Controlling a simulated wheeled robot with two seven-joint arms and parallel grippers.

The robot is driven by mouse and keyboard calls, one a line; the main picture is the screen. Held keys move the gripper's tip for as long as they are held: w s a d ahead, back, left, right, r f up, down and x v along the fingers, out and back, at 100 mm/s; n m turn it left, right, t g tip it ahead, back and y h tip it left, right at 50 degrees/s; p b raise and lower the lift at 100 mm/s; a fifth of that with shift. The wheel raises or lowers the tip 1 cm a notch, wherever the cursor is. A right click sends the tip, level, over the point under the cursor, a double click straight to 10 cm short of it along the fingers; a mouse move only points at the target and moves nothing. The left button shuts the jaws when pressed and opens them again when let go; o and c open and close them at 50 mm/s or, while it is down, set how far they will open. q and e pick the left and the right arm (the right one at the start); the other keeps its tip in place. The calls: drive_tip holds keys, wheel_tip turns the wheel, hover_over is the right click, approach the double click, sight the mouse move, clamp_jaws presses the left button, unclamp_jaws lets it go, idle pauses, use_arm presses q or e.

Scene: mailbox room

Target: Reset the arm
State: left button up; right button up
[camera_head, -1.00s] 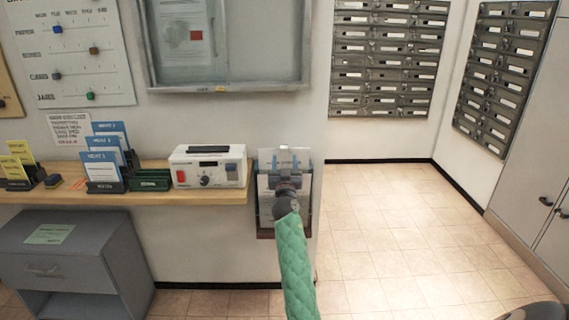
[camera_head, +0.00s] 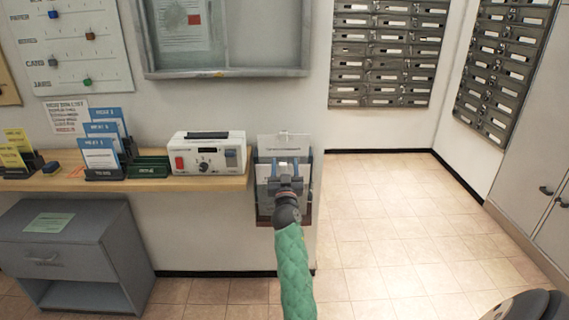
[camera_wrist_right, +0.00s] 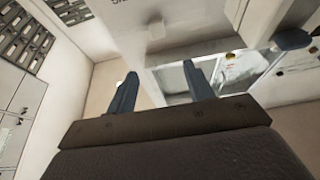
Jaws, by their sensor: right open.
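My right gripper (camera_head: 284,168) is in the middle of the head view, at the end of my green-sleeved arm. It appears in front of a wall holder with papers (camera_head: 264,203), partly covering it. Its two fingers are apart, with nothing visible held between them. In the right wrist view the two blue-grey fingers (camera_wrist_right: 158,76) stand wide apart, with pale surfaces behind them. I cannot tell whether the gripper touches the holder. My left gripper is not in view.
A wooden shelf (camera_head: 214,184) on the left carries a white device (camera_head: 207,154) and card stands. A grey cabinet (camera_head: 68,262) stands below it. A framed board (camera_head: 263,42) hangs above. Mailboxes (camera_head: 387,52) line the far wall. Tiled floor (camera_head: 400,222) is clear on the right.

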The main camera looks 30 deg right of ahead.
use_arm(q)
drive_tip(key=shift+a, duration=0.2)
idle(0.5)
